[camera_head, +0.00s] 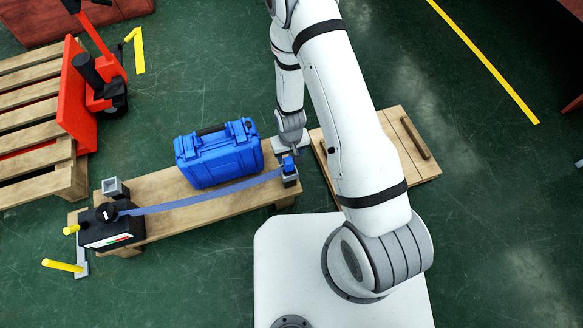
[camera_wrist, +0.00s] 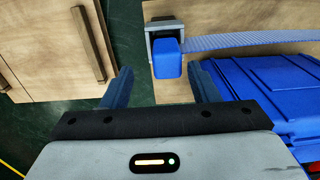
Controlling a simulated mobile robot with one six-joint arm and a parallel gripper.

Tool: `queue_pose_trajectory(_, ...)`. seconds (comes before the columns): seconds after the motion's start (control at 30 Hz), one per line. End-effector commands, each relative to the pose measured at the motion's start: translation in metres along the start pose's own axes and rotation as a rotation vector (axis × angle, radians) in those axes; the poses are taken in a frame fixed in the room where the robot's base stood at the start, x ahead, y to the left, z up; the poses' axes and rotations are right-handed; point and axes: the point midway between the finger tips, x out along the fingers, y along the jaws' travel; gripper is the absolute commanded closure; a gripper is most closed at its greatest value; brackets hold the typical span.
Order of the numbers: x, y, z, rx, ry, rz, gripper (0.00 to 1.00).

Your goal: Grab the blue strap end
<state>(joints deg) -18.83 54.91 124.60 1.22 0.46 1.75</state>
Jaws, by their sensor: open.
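The blue strap end (camera_head: 288,163) sits in a small grey holder (camera_head: 290,180) at the right end of a low wooden bench. In the wrist view it is a chunky blue block (camera_wrist: 167,62) at the holder's front, with the ribbed blue strap (camera_wrist: 245,42) running right. In the head view the strap (camera_head: 200,198) stretches from a black dispenser box (camera_head: 108,230) to the holder. My gripper (camera_wrist: 160,78) is open, its two dark blue fingers on either side of the strap end in the wrist view. Contact cannot be told. In the head view my gripper is small and partly hidden.
A blue hard case (camera_head: 219,155) stands on the bench (camera_head: 165,187) behind the strap; in the wrist view it lies close to the right finger. A wooden board with a handle (camera_head: 407,145) is to the right. A pallet (camera_head: 30,130) and red pallet jack (camera_head: 85,95) stand left.

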Motion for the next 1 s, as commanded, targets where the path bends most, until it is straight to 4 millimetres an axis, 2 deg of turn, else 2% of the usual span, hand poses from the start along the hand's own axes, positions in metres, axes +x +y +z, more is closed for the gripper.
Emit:
queue_pose_trajectory(0.23,0.014,-0.002,0.001,-0.001,0.000,0.000,0.45)
queue_pose_trajectory(0.6,0.054,-0.008,0.001,-0.002,0.000,0.000,0.45)
queue_pose_trajectory(0.9,0.054,-0.008,0.001,-0.002,0.000,0.000,0.45)
queue_pose_trajectory(1.0,0.054,-0.009,0.001,-0.002,0.000,0.000,0.53)
